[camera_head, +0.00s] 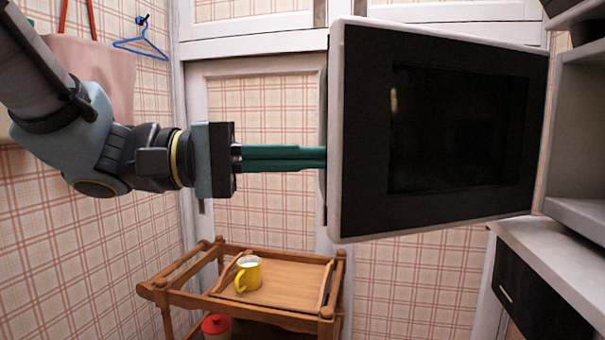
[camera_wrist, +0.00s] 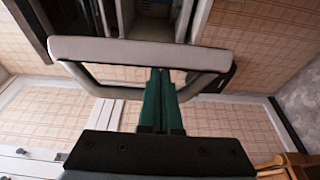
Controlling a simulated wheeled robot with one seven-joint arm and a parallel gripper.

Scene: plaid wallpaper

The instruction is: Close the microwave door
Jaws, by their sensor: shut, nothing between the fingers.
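The microwave door (camera_head: 358,130) stands open in the head view, its dark inner face with a black window turned toward the camera and its pale edge on the left. It also shows nearly edge-on in the wrist view (camera_wrist: 110,49), with a loop-shaped handle (camera_wrist: 215,85) on its near side. My gripper (camera_head: 325,158) comes from the left, its green fingers shut together and empty. The fingertips, also in the wrist view (camera_wrist: 160,73), reach the door's edge beside the handle and overlap the loop. I cannot tell whether they touch.
A wooden cart (camera_head: 185,283) stands below with a yellow mug (camera_head: 250,274) on top and a red-lidded container (camera_head: 216,325) underneath. A blue hanger (camera_head: 141,43) hangs on the left wall.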

